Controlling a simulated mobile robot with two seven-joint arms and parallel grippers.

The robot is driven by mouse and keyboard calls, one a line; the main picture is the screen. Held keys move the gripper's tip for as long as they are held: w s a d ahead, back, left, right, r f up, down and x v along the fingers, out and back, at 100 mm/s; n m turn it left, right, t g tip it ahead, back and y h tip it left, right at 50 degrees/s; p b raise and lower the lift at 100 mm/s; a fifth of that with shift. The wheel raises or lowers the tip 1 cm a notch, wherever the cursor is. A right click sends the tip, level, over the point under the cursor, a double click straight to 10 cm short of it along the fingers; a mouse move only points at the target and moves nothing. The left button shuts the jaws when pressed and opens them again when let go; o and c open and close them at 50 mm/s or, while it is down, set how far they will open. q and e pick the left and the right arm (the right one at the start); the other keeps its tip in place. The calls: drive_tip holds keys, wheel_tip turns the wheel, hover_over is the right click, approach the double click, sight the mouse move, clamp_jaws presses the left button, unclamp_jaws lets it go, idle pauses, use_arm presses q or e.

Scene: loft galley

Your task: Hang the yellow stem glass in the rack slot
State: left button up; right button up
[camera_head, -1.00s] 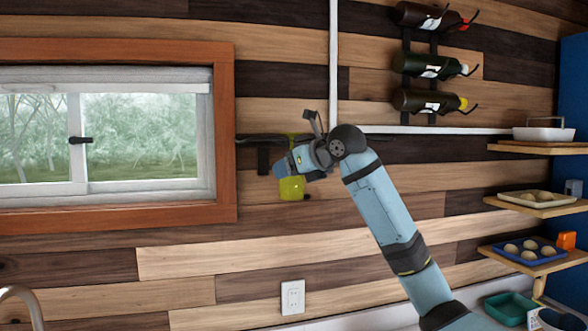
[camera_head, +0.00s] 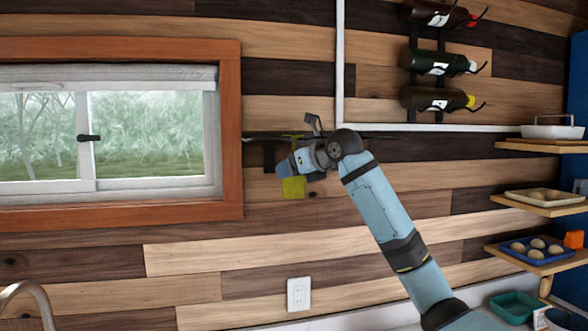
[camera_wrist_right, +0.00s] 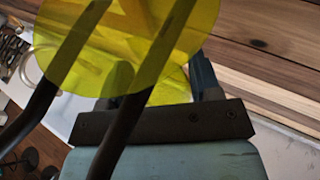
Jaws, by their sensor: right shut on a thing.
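The yellow stem glass (camera_head: 293,188) hangs upside down at my right gripper (camera_head: 291,166), bowl below and stem upward, by the dark wall rack (camera_head: 268,158) right of the window. My right gripper is shut on the glass. In the right wrist view the glass's round yellow foot (camera_wrist_right: 130,45) fills the upper left. Two dark rack rods (camera_wrist_right: 33,112) run on either side under or across it and show tinted through the yellow. I cannot tell whether the foot rests on them. The stem is mostly hidden. My left gripper is in neither view.
A wine bottle rack (camera_head: 440,60) with bottles is on the wall at upper right. Shelves (camera_head: 535,199) with trays stand at the far right. A window (camera_head: 120,130) is to the left. The wall below the glass is clear apart from an outlet (camera_head: 299,294).

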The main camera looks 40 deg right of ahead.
drive_tip(key=o, duration=1.1)
drive_tip(key=shift+s, duration=0.1)
drive_tip(key=shift+s+r+b, duration=0.15)
drive_tip(key=shift+s+b, duration=0.3)
drive_tip(key=shift+s, duration=0.1)
drive_tip(key=s+b, duration=0.1)
drive_tip(key=s, duration=0.3)
drive_tip(key=s+b, duration=0.2)
drive_tip(key=s, duration=0.3)
drive_tip(key=s+r+b, duration=0.1)
drive_tip(key=s, duration=0.3)
drive_tip(key=shift+s+d+b, duration=0.15)
drive_tip(key=shift+s+b, duration=0.15)
drive_tip(key=shift+b, duration=0.05)
